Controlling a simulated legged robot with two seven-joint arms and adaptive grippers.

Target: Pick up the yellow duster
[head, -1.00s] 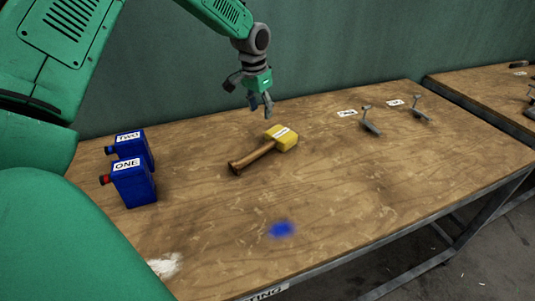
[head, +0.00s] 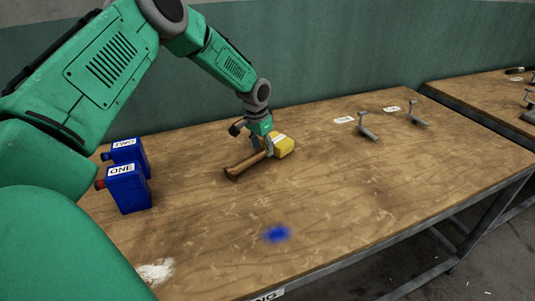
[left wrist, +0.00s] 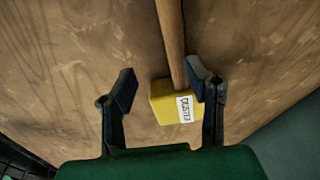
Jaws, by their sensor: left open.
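The yellow duster (head: 283,147) lies on the wooden table, with a yellow block head, a white label and a brown wooden handle pointing left and toward me. My left gripper (head: 262,152) is down at the duster, over the place where handle and head join, and hides part of it. In the left wrist view the duster's yellow head (left wrist: 165,102) and its handle show between the two spread fingers of the left gripper (left wrist: 160,92), nearer the right finger. The gripper is open and holds nothing. I cannot tell whether the right finger touches the duster. My right gripper is not in view.
Two blue canisters labelled ONE (head: 127,187) and TWO (head: 124,152) stand at the table's left. Two grey metal pieces (head: 367,128) with white labels sit at the back right. A blue spot (head: 277,234) marks the front. The middle right is clear.

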